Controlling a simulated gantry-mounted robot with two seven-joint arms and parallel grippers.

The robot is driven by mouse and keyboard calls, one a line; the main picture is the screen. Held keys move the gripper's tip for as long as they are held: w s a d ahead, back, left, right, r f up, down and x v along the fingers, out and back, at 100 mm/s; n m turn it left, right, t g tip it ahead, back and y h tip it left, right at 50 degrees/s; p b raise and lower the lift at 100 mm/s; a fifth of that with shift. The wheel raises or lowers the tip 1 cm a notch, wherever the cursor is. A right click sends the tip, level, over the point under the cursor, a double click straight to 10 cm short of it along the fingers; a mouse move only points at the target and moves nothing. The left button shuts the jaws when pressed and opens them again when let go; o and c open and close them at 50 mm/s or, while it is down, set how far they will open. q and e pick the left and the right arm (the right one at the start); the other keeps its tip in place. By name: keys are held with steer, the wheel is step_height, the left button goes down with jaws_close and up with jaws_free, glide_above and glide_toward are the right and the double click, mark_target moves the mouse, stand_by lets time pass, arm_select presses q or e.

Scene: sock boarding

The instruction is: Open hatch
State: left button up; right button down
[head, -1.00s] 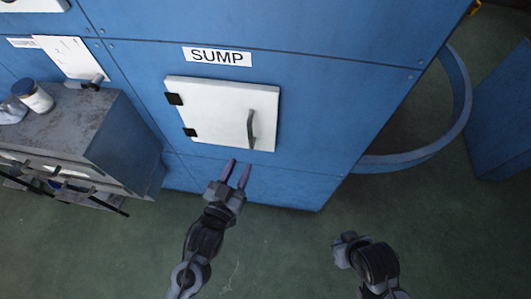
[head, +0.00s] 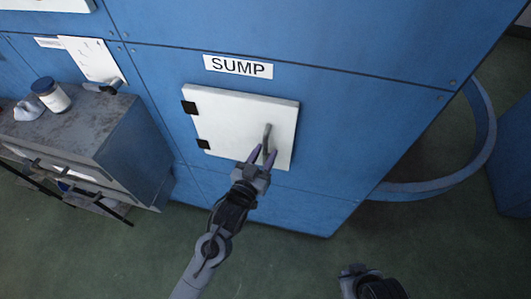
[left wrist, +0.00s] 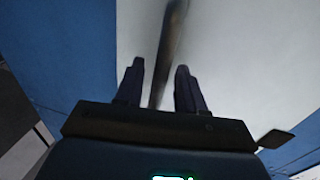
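The white hatch (head: 232,118) is closed in the blue wall under the SUMP label, with two black hinges on its left side. Its grey bar handle (head: 267,138) stands upright near the right edge. My left gripper (head: 262,156) is open at the handle's lower end. In the left wrist view the handle (left wrist: 172,45) runs down between the two dark fingers of the left gripper (left wrist: 160,80), with a gap visible on each side. My right gripper (head: 353,271) is at the bottom edge, and its fingers do not show clearly.
A grey cabinet (head: 85,130) with a white jar (head: 51,95) on top stands at the left, with rods sticking out of its front. A curved blue band (head: 440,184) sticks out at the right. Green floor (head: 120,250) lies open in front.

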arm_select(q)
steer(key=shift+w+d, duration=0.2)
steer(key=shift+w, duration=0.2)
jaws_close()
